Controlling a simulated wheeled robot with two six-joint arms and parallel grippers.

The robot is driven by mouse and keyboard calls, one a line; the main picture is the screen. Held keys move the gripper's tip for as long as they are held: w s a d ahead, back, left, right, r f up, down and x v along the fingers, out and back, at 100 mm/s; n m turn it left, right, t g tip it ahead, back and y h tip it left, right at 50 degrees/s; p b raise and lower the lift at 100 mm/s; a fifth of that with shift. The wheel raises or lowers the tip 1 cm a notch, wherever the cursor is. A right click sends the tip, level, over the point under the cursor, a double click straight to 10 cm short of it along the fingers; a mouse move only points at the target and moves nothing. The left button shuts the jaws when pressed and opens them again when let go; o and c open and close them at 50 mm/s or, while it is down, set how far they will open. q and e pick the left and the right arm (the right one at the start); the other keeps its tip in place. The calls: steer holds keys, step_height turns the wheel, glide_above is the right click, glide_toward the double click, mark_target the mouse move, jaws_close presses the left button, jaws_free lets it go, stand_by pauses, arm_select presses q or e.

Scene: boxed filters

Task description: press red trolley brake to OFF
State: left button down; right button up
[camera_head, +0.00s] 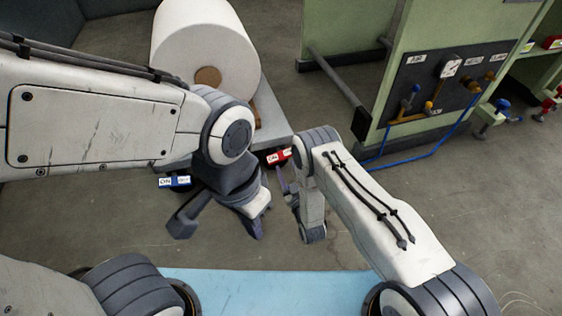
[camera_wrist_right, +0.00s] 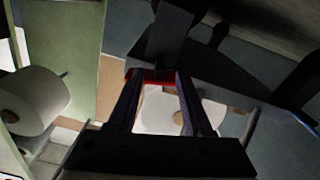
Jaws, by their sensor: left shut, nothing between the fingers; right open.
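The red brake pedal (camera_head: 278,156) sits at the near right corner of the grey trolley (camera_head: 276,128). A small white label on it appears to read ON. My right gripper (camera_head: 286,184) is close beside the pedal, partly hidden by its own arm. In the right wrist view its fingers (camera_wrist_right: 156,80) are apart, with a red part (camera_wrist_right: 152,75) at their tips. I cannot tell whether they touch it. My left gripper (camera_head: 256,228) is shut and empty, in front of the trolley, left of the right gripper.
A blue pedal (camera_head: 175,181) with a white label is at the trolley's left. A large white roll (camera_head: 203,45) rests on the trolley. A green cabinet (camera_head: 375,32) with a valve panel (camera_head: 440,82) and blue hose stands right. A light blue surface (camera_head: 270,290) is in front.

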mark_target(281, 156)
steer(key=b+x, duration=0.3)
steer(key=x, duration=0.2)
steer(key=shift+w+a+f, duration=0.1)
steer(key=shift+w+f, duration=0.05)
steer(key=shift+w, duration=0.05)
steer(key=shift+w+a, duration=0.15)
steer(key=shift+w, duration=0.25)
jaws_close()
